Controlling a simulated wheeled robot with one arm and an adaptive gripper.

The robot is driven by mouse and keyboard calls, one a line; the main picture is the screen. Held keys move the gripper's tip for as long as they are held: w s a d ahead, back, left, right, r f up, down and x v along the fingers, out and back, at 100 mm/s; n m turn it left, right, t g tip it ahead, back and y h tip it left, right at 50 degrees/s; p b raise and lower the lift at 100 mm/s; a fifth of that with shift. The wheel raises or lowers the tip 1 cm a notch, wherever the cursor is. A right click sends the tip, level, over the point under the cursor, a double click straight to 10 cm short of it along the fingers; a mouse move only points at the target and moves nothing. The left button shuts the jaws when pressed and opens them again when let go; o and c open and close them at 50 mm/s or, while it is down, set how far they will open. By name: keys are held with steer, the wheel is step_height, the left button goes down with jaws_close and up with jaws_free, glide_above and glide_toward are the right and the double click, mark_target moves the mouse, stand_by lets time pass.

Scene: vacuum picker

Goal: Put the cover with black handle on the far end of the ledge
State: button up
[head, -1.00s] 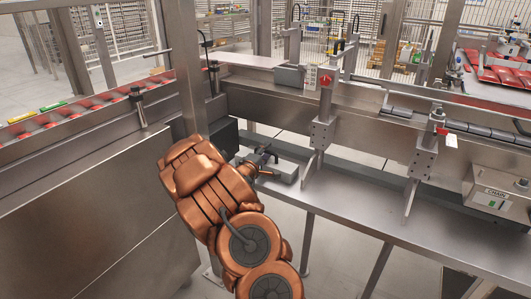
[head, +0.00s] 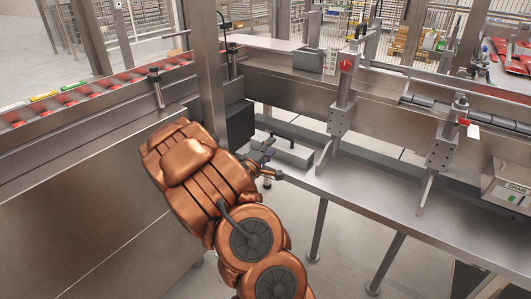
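A flat grey piece (head: 292,153), which looks like the cover, lies at the left end of the steel ledge (head: 375,203). A dark part shows at its left side beside my gripper; I cannot tell whether it is the black handle or a finger. My gripper (head: 266,162) is at the left edge of this piece, small and partly hidden behind my copper-coloured arm. I cannot tell whether its fingers touch or hold anything.
Two upright metal brackets (head: 341,110) (head: 441,150) with slanted feet stand along the ledge. A box marked CHAIN (head: 507,187) is at the right. A steel post (head: 208,75) and dark box (head: 239,122) stand close behind my arm. The ledge's middle front is bare.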

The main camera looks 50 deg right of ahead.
steer(key=shift+s+a, duration=0.15)
steer(key=shift+a, duration=0.55)
steer(key=shift+s+a, duration=0.1)
steer(key=shift+a, duration=0.6)
steer(key=shift+w, duration=0.1)
steer(key=w+a+f+m+t+y, duration=0.1)
steer(key=w+a+f+t+y, duration=0.1)
steer(key=w+a+y, duration=0.35)
steer(key=w+a+f+t+y, duration=0.2)
steer(key=w+a+y, duration=0.1)
steer(key=a, duration=0.6)
steer(key=s+a+y, duration=0.2)
steer(key=a+y, duration=0.4)
steer(key=a, duration=1.1)
steer(key=s+a+r+g+y, duration=0.2)
steer(key=s+a+g, duration=0.1)
steer(key=s+a, duration=0.55)
steer(key=s+a+r+g+y, duration=0.1)
steer(key=s+a+g+y, duration=0.15)
steer(key=s+a, duration=0.65)
steer(key=s+d+r+g, duration=0.1)
steer(key=s+d+g, duration=0.1)
steer(key=s, duration=0.5)
steer(key=s+d+r+g+h, duration=0.1)
steer(key=s+d+r+g, duration=0.1)
steer(key=s, duration=0.5)
steer(key=shift+m, duration=0.4)
